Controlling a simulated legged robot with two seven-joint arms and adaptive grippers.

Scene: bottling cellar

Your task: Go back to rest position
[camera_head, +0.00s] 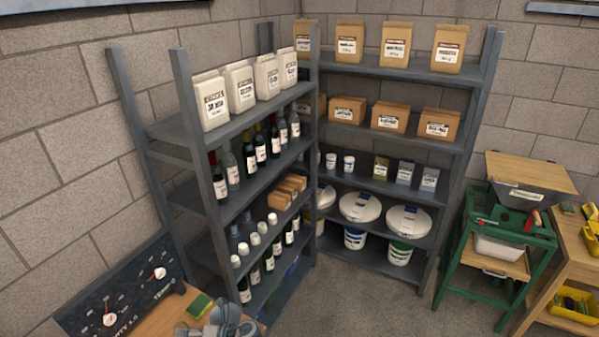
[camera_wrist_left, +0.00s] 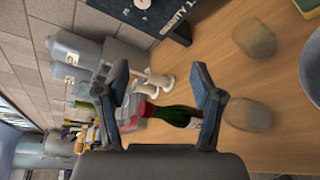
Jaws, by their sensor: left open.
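My left gripper (camera_head: 222,322) shows at the bottom edge of the head view, partly cut off, over the wooden bench. In the left wrist view its two fingers (camera_wrist_left: 158,72) are spread apart with nothing gripped. A green bottle (camera_wrist_left: 176,116) with a pale label shows beyond the fingers, partly hidden; its exact distance cannot be told. My right gripper is in neither view.
The wooden bench (camera_wrist_left: 225,65) carries a dark panel (camera_head: 120,300) marked GRAVITY, a green-yellow sponge (camera_head: 200,306) and two tan rounded objects (camera_wrist_left: 254,38). Dark shelves (camera_head: 222,130) hold bottles and bags. A green stand (camera_head: 460,245) is at right. Floor (camera_head: 350,300) between is clear.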

